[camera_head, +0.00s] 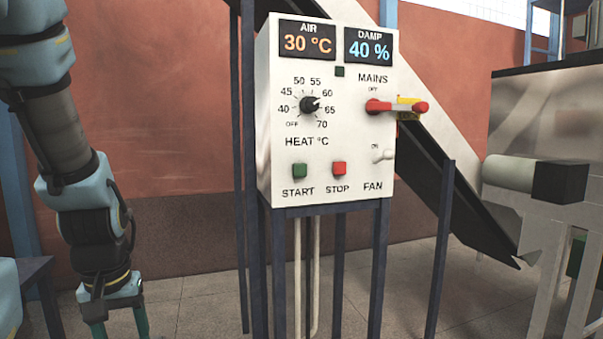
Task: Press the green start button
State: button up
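My gripper (119,328) hangs low at the left, well apart from the panel and below the button's height in the picture. Its two green fingers point down and stand apart with nothing seen between them. Their tips are cut off by the bottom edge.
The red stop button (339,168) sits just right of the start button. A heat knob (309,105), a red mains handle (397,107) and a fan toggle (382,156) share the panel. Blue posts (444,250) stand around it. Floor between gripper and panel looks clear.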

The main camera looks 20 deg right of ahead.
grip_shut()
dwell(1.4)
